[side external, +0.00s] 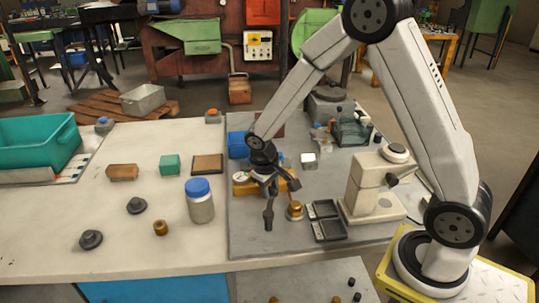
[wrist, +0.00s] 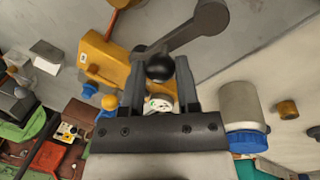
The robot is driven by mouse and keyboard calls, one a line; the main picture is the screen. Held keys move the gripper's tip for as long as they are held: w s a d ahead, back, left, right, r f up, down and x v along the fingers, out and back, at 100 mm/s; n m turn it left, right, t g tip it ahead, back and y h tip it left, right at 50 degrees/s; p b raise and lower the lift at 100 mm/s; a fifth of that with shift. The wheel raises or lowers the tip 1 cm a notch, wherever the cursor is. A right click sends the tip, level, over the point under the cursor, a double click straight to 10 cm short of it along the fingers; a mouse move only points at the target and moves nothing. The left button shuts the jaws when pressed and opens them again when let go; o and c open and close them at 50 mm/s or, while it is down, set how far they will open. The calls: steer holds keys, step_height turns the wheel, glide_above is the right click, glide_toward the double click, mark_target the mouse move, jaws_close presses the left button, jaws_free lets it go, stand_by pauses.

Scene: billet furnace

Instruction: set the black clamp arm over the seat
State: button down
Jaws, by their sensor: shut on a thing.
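The black clamp arm (wrist: 190,32) runs from a round black knob (wrist: 160,67) to a wide rounded end at the top of the wrist view. My gripper (wrist: 160,70) is shut on the knob, one finger on each side. In the side view the clamp arm (side external: 268,212) shows below my gripper (side external: 268,181), its end toward the front of the grey plate. It belongs beside a yellow fixture (side external: 246,188) with a white dial (side external: 240,177). A brass round piece (side external: 295,211) stands right of the arm's end, apart from it. I cannot tell whether this is the seat.
A blue-lidded jar (side external: 200,202) stands left of the fixture. A teal bin (side external: 38,144) is far left. The white bench's front left is mostly clear, with small knobs and a brass nut (side external: 160,228).

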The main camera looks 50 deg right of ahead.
steer(key=shift+s+d+m+g+y, duration=0.2)
steer(key=shift+s+m, duration=0.45)
steer(key=shift+m, duration=1)
steer(key=shift+s+a+m+g+y, duration=0.1)
steer(key=shift+s+m+g, duration=0.45)
steer(key=shift+m, duration=1.05)
steer(key=shift+s+d+m+g+y, duration=0.1)
steer(key=shift+s+m, duration=0.7)
steer(key=shift+m, duration=0.85)
steer(key=shift+c, duration=1.7)
jaws_free()
steer(key=shift+r, duration=0.1)
steer(key=d+v, duration=0.1)
steer(key=v, duration=0.6)
steer(key=shift+a+r, duration=0.3)
steer(key=shift+a, duration=0.25)
steer(key=shift+s, duration=0.1)
steer(key=s+a+f+n+t+y, duration=0.1)
steer(key=s+a+n+t, duration=0.2)
steer(key=s+n, duration=0.5)
steer(key=n+t, duration=0.1)
steer(key=n, duration=0.1)
steer(key=shift+s+a+f+n, duration=0.3)
steer(key=shift+f, duration=0.05)
